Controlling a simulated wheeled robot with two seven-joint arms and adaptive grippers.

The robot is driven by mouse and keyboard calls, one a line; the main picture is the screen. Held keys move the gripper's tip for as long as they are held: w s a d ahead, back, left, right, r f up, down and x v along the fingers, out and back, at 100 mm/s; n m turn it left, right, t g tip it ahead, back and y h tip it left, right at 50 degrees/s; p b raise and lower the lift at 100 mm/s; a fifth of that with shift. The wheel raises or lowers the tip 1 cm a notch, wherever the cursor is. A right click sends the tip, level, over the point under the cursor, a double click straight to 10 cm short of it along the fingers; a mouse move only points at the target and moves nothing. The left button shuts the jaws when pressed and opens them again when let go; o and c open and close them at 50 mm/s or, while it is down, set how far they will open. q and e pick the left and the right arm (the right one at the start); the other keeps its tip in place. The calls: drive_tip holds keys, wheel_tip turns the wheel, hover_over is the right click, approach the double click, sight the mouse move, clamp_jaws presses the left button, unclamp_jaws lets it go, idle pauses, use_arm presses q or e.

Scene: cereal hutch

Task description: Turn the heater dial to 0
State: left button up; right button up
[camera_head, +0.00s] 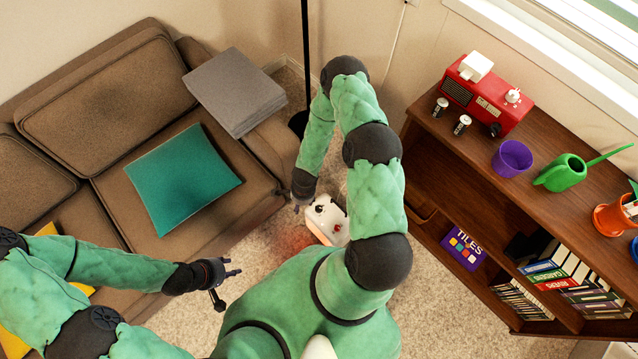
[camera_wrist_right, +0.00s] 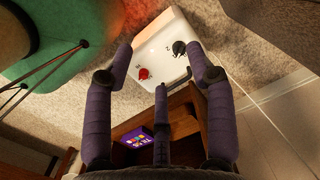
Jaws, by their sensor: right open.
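The white heater (camera_head: 325,218) stands on the carpet, with a red-orange glow beside it. Its top carries a black knob (camera_head: 319,208) and a red knob (camera_head: 338,227). The wrist view also shows the heater (camera_wrist_right: 163,45), with the red knob (camera_wrist_right: 143,73) left and the black knob (camera_wrist_right: 179,48) right; the dial marks are too small to read. My right gripper (camera_wrist_right: 160,62) is open and empty, its purple fingers spread above the heater top, apart from both knobs. In the head view my right gripper (camera_head: 298,198) is beside the heater. My left gripper (camera_head: 229,285) is open and empty near the sofa.
A brown sofa (camera_head: 100,90) with a teal cushion (camera_head: 185,178) lies left. A wooden shelf (camera_head: 425,165) stands right, holding a red radio (camera_head: 485,95), a purple pot (camera_head: 512,158), a green watering can (camera_head: 567,172) and books. A black pole (camera_head: 306,50) stands behind.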

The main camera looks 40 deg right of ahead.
sight(319, 207)
drive_tip(key=d+f+m+b, duration=0.2)
drive_tip(key=f+m, duration=0.1)
drive_tip(key=f, duration=0.3)
drive_tip(key=d+f+m+b, duration=0.2)
drive_tip(key=d+f+m, duration=0.1)
drive_tip(key=f, duration=0.4)
drive_tip(key=d+f+m+h+b, duration=0.1)
drive_tip(key=d+f+m+b, duration=0.1)
drive_tip(key=f, duration=0.4)
drive_tip(key=shift+d+f+m+g, duration=0.15)
drive_tip(key=shift+d+m+g, duration=0.3)
drive_tip(key=shift+m, duration=0.85)
drive_tip(key=shift+d, duration=0.1)
clamp_jaws()
